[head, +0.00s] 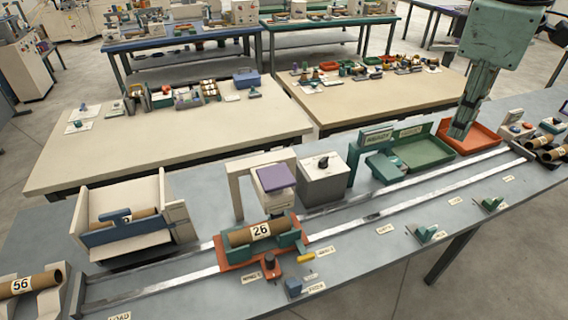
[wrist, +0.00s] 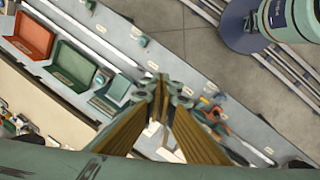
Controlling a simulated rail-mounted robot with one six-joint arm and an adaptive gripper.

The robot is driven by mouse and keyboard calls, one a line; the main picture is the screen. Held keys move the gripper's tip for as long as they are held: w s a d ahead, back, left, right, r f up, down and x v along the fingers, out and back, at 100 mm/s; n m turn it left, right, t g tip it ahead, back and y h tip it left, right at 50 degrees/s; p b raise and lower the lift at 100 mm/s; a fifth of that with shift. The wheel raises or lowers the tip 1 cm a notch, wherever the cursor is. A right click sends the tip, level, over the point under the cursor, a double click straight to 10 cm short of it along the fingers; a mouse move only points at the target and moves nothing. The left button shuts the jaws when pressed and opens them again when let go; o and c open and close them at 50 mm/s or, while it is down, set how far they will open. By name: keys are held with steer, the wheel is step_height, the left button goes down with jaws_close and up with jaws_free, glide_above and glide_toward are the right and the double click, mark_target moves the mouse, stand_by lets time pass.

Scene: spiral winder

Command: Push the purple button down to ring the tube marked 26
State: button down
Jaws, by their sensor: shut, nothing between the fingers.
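The tube marked 26 (head: 260,231) is a brown cardboard tube with a white label. It lies in a red and teal carriage (head: 236,254) on the rails. The purple button (head: 276,177) is a flat block on top of a white head, held by a white arch above and just behind the tube. My gripper (head: 459,134) is far to the right of the button, pointing down near the red tray. In the wrist view my gripper (wrist: 161,84) shows its fingers together with nothing between them. I cannot make out the purple button in the wrist view.
Two metal rails (head: 405,190) run along the grey bench. A grey box with a black knob (head: 323,176), a green tray (head: 421,149) and a red tray (head: 475,138) stand behind them. A white cradle (head: 145,218) is at left, beside a tube marked 56 (head: 24,283).

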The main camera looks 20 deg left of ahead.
steer(key=w+a+f+n+p, duration=0.1)
steer(key=w+a+f+n, duration=0.15)
steer(key=w+a, duration=0.35)
steer(key=n+g+p, duration=0.2)
steer(key=n+p, duration=0.6)
steer(key=n, duration=0.2)
glide_above(276, 174)
step_height(276, 174, down, 4)
steer(key=shift+a+y, duration=0.1)
steer(key=shift+y, duration=0.2)
steer(key=shift+f, duration=0.1)
steer(key=shift+w+f+p, duration=0.1)
steer(key=shift+f+p, duration=0.35)
steer(key=shift+f, duration=6.5)
